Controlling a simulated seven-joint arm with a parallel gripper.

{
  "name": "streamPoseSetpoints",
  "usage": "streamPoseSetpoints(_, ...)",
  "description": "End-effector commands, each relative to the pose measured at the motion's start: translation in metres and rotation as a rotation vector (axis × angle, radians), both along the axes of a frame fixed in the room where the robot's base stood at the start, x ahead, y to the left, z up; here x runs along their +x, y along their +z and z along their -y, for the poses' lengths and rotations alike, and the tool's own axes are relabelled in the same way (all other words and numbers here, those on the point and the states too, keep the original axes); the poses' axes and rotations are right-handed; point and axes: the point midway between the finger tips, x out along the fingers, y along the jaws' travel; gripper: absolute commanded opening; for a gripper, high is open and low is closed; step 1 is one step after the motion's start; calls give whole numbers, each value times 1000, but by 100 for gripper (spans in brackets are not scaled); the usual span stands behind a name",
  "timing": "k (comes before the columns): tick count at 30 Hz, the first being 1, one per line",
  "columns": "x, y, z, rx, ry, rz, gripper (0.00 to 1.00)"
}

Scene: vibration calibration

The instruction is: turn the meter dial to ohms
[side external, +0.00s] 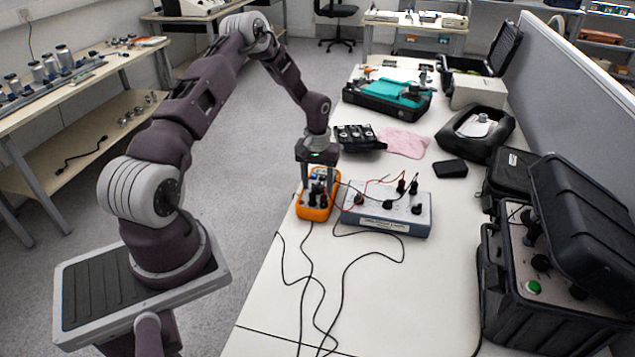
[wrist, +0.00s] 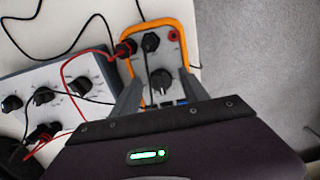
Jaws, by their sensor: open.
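The meter (side external: 313,212) is an orange-edged handheld unit with a grey face, lying near the table's left edge. In the wrist view the meter (wrist: 178,55) shows its round black dial (wrist: 161,81), with plugs and a red socket beyond it. My gripper (side external: 318,180) is over the meter, pointing down. In the wrist view my gripper (wrist: 160,94) is open, one finger on each side of the dial. I cannot tell whether the fingers touch it. The dial markings are too small to read, and a blue part of the meter's near end is partly hidden by my gripper.
A grey-blue box with several black knobs (side external: 388,217) stands just right of the meter. Red and black leads (wrist: 72,62) run between them, and black cables (side external: 320,285) trail over the front table. The front table is mostly clear.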

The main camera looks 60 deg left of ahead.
Motion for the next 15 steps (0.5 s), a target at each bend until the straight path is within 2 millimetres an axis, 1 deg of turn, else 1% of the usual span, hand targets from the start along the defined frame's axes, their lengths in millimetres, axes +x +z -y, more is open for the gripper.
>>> streamPoseSetpoints(2, 0, 0, 0, 0, 0, 0, 52)
streamPoseSetpoints(3, 0, 0, 0, 0, 0, 0, 44)
streamPoseSetpoints(5, 0, 0, 0, 0, 0, 0, 33)
streamPoseSetpoints(9, 0, 0, 0, 0, 0, 0, 5)
streamPoseSetpoints(10, 0, 0, 0, 0, 0, 0, 0)
streamPoseSetpoints(15, 0, 0, 0, 0, -5, 0, 0)
